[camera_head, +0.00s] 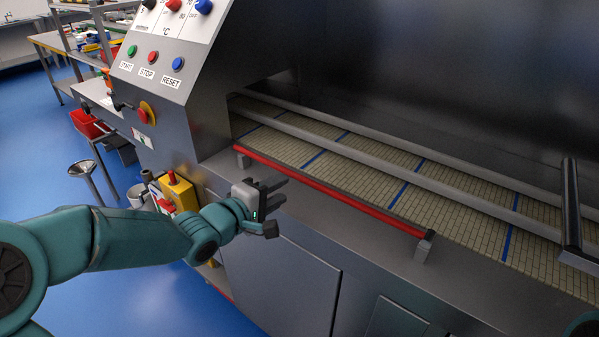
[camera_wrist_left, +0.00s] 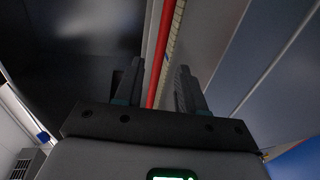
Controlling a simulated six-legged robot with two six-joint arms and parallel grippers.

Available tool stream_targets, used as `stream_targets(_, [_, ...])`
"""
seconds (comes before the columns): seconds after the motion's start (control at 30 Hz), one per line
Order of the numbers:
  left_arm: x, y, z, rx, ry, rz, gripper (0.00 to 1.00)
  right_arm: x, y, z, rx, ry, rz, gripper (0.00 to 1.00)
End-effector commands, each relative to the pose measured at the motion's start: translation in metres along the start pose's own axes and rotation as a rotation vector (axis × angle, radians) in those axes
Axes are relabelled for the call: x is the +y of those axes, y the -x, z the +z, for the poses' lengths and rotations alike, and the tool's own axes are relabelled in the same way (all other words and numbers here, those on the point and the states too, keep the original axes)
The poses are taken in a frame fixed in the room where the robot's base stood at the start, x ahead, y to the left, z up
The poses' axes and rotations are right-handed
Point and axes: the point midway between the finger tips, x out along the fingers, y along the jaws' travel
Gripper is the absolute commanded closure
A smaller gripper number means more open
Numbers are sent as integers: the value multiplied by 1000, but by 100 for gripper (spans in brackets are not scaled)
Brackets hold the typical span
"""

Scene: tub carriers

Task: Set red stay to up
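The red stay (camera_head: 340,197) is a long red bar lying low along the front edge of the conveyor, between two short grey end blocks. It also shows in the left wrist view (camera_wrist_left: 162,50), running between the fingers' directions and farther off. My left gripper (camera_head: 279,205) is in front of the stay, near its left part, with its fingers apart and nothing between them. In the left wrist view the open left gripper (camera_wrist_left: 159,85) points toward the bar. Whether a finger touches the stay cannot be told. My right gripper is not in view.
A slatted conveyor belt (camera_head: 386,172) with blue stripes and grey rails lies behind the stay. A dark upright handle (camera_head: 571,205) stands at the right. A control panel (camera_head: 160,62) with buttons is at the upper left, above a yellow box (camera_head: 183,193). Blue floor is at the left.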

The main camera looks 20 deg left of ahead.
Motion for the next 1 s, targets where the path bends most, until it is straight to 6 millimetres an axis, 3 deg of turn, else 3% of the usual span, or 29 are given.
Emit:
stream_targets(0.1, [-1, -31, 1, -4, -1, -2, 61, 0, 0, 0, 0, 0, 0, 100])
stream_targets(0.33, [0, -72, -1, -4, -2, -1, 61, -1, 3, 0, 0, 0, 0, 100])
stream_targets(0.5, [0, -85, -1, -3, -1, -1, 61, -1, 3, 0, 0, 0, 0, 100])
stream_targets(0.77, [0, -87, -1, -2, -1, -1, 61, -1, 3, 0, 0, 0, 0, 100])
stream_targets(0.8, [0, -87, -1, -2, -1, -1, 64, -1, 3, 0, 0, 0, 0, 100])
stream_targets(0.9, [0, -87, -1, -2, -1, -1, 96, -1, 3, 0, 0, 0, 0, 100])
stream_targets(1.0, [0, -86, -1, -2, -1, 0, 100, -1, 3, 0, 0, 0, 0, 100])
